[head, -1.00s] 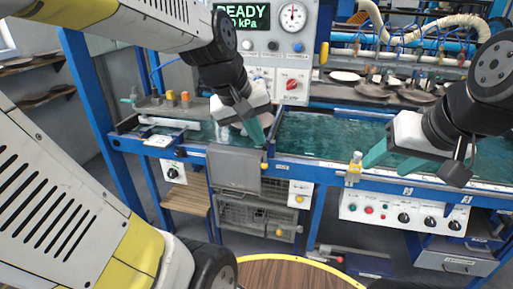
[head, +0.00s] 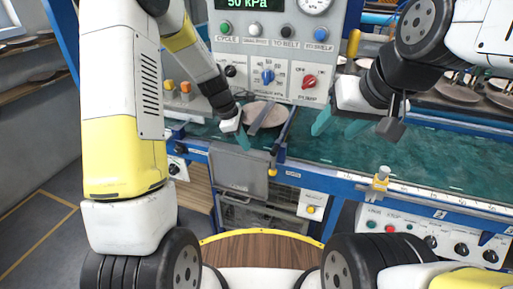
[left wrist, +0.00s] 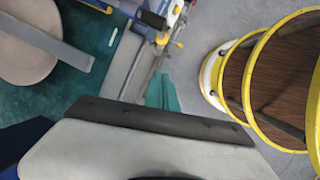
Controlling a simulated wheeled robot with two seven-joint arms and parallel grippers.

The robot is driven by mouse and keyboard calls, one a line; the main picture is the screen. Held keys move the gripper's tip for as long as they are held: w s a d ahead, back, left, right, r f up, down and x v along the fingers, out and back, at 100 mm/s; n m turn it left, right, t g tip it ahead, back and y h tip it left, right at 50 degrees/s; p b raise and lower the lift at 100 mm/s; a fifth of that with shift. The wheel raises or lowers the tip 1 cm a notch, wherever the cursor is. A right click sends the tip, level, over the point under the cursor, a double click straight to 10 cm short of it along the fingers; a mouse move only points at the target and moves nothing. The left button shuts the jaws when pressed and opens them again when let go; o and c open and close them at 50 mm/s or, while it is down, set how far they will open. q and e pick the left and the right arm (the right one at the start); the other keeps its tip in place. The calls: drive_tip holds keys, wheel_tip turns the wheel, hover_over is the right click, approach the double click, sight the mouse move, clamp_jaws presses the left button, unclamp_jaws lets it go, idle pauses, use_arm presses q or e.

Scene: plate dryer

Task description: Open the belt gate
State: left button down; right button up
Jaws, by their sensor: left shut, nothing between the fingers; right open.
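A grey bar, which looks like the belt gate (head: 284,128), lies across the teal belt (head: 345,150) beside a round pinkish-brown plate (head: 266,113). In the left wrist view a grey bar (left wrist: 45,52) crosses over the plate (left wrist: 28,25). My left gripper (head: 243,138) is shut and empty, just left of the bar above the belt's front edge; its teal fingertips (left wrist: 162,93) also show in the left wrist view. I cannot tell whether it touches anything. My right gripper (head: 340,123) is open and empty, over the belt to the right of the bar.
A grey panel (head: 239,172) hangs at the belt's front rail. A control box (head: 272,70) with buttons and knobs stands behind the belt. A yellow-topped fitting (head: 378,180) sits on the front rail at right. A round wooden top with yellow rim (head: 262,246) is in front.

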use_arm(q)
drive_tip(key=shift+w+a+f, duration=0.1)
drive_tip(key=shift+w+f, duration=0.1)
drive_tip(key=shift+d+r+x, duration=0.15)
drive_tip(key=shift+d+x, duration=0.3)
drive_tip(key=shift+x, duration=1.7)
drive_tip(key=shift+d+r+x, duration=0.15)
drive_tip(key=shift+d+x, duration=0.35)
drive_tip(key=shift+x, duration=1.6)
drive_tip(key=shift+d+r+x, duration=0.15)
drive_tip(key=shift+d+x, duration=0.3)
drive_tip(key=shift+x, duration=1.7)
